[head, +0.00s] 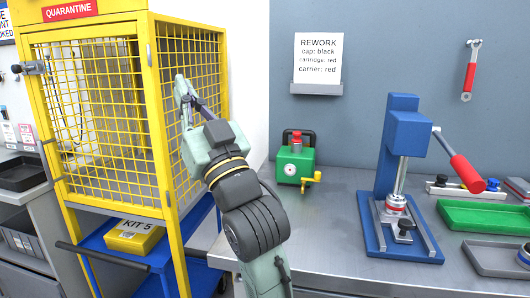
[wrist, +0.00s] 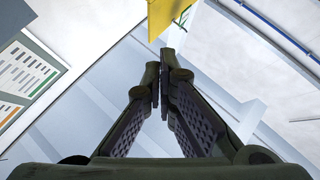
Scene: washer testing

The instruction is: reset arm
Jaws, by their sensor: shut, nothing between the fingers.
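My arm rises from the bottom middle of the head view. My gripper (head: 183,92) points up and away, in front of the mesh side of the yellow quarantine cage (head: 152,110). In the wrist view my gripper (wrist: 160,75) has its two dark fingers together, with nothing held between them. A yellow corner (wrist: 165,15) shows just beyond the fingertips in that view. I cannot tell whether the gripper touches the cage.
A metal bench (head: 340,235) on the right carries a green box device (head: 294,165), a blue lever press (head: 400,140) and a green tray (head: 485,216). A blue cart (head: 125,262) with a yellow kit box (head: 133,236) stands under the cage.

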